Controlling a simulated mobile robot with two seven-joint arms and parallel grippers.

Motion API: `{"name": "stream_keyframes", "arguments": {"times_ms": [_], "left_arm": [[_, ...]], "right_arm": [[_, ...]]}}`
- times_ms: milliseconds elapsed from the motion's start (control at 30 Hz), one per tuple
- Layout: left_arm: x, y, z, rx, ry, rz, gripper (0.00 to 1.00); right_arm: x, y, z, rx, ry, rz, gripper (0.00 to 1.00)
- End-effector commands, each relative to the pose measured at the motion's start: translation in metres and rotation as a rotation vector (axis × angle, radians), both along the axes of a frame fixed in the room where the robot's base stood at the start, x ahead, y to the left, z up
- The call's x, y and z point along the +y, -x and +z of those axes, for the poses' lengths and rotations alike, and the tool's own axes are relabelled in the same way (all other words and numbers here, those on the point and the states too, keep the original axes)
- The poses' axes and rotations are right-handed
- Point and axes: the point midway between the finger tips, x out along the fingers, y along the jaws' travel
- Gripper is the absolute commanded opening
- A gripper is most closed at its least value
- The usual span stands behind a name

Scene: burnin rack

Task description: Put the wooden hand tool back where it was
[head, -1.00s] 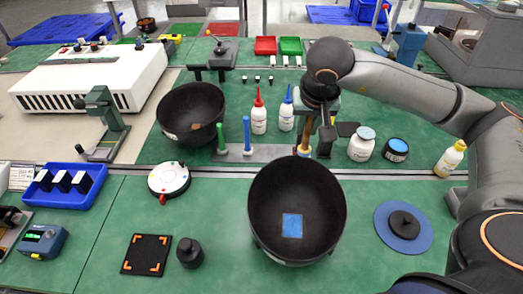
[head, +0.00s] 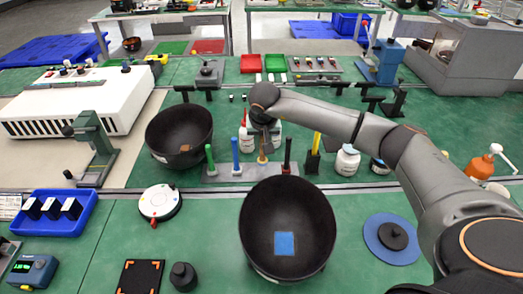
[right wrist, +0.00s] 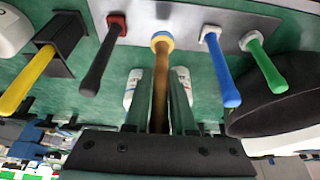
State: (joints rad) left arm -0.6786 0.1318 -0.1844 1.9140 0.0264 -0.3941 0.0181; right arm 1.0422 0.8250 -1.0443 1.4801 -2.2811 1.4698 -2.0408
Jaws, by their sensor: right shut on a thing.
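The wooden hand tool (right wrist: 161,85) has a brown handle and a yellow and pale blue collar. My right gripper (right wrist: 161,110) is shut on its handle. In the head view my right gripper (head: 264,138) is over the grey tool rack (head: 225,173), and the tool's lower end (head: 262,158) shows below it. The tool stands roughly upright between the blue-handled tool (head: 235,155) and the black-handled tool (head: 287,153), its collar at the rack plate. I cannot tell whether it is fully seated. My left gripper is out of view.
A green-handled tool (head: 210,158) stands at the rack's left end. A yellow-handled tool (head: 316,142) sits in a black holder to the right. One black bowl (head: 305,205) is in front of the rack, another (head: 165,122) behind left. White bottles stand close behind my gripper.

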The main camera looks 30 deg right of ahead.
Motion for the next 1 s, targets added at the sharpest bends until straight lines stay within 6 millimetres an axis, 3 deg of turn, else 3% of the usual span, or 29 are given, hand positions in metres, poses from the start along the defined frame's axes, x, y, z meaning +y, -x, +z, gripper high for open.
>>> {"name": "stream_keyframes", "arguments": {"times_ms": [167,400,767,800,1000], "left_arm": [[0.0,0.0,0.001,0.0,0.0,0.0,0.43],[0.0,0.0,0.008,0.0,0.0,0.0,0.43],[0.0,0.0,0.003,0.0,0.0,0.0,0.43],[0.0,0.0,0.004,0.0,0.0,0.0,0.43],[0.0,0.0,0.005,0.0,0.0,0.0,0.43]], "right_arm": [[0.0,-0.006,-0.008,0.002,0.001,0.0,0.0],[0.0,-0.006,-0.038,0.003,0.001,0.0,0.0],[-0.001,-0.006,-0.043,0.0,0.001,0.0,0.0],[-0.001,-0.006,-0.042,0.0,0.001,0.0,0.28],[-0.001,-0.006,-0.042,0.001,0.002,-0.001,0.5]]}}
